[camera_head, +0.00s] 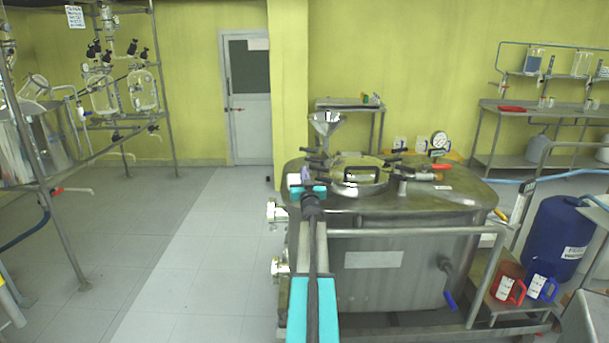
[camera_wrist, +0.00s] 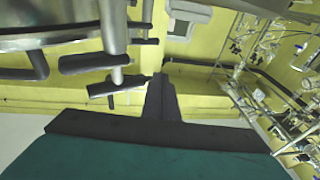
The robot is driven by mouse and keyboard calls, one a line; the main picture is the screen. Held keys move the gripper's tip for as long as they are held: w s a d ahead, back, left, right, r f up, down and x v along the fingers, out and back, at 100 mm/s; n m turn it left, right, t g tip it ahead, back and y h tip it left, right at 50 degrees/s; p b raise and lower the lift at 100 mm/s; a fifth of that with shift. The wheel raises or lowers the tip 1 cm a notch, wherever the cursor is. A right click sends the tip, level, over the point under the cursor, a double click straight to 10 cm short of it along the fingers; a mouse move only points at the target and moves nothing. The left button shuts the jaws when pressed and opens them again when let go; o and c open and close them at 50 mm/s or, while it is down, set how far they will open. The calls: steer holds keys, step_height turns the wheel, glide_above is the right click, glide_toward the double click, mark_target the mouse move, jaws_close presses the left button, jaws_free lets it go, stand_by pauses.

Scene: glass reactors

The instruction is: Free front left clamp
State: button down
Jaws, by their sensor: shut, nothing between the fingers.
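The steel reactor (camera_head: 385,250) stands right of centre in the head view, with a round lid (camera_head: 358,189) on top. Dark-handled clamps sit around the lid's rim. The front left clamp is near my gripper (camera_head: 308,187) and partly hidden by it in the head view. The wrist view shows dark clamp handles (camera_wrist: 95,63) and a lower bar (camera_wrist: 116,88) on a metal post, at upper left. My gripper also shows in the wrist view (camera_wrist: 161,82), shut and empty. Its tip is close to the lower bar; I cannot tell whether they touch.
A steel funnel (camera_head: 326,123) rises behind the lid. A pressure gauge (camera_head: 439,140) stands at the back right of the reactor top. A metal rail (camera_head: 420,232) runs along its front. A blue drum (camera_head: 556,240) and jugs stand to the right.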

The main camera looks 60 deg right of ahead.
steer(key=shift+s+a+f+b, duration=0.2)
steer(key=shift+a+f+b, duration=0.35)
steer(key=shift+a, duration=1.6)
steer(key=shift+s+a+f+b, duration=0.15)
steer(key=shift+a+f+b, duration=0.35)
steer(key=shift+a, duration=1.7)
steer(key=shift+s+a+f+b, duration=0.25)
steer(key=shift+a+b, duration=0.5)
steer(key=shift+a, duration=1.4)
